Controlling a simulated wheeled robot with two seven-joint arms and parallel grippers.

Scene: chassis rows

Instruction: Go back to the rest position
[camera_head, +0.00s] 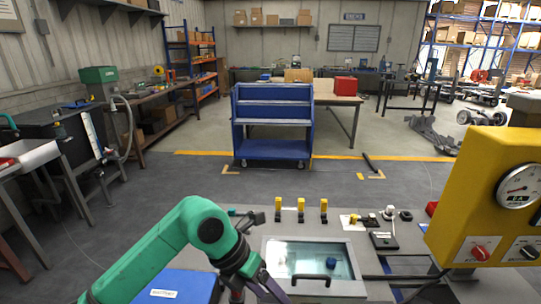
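My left arm is green and comes in from the lower left, bends over, and points down at the near bench. My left gripper (256,290) is at the bottom edge, beside the left side of a glass-topped box (308,258). Its fingertips are partly cut off, so its opening and anything in it cannot be made out. My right arm and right gripper are not in view.
The grey bench (360,262) carries several yellow-and-black pieces (301,206) and small fittings. A blue box (176,286) is at lower left. A yellow gauge box (478,200) blocks the right. A blue cart (272,148) stands beyond open floor.

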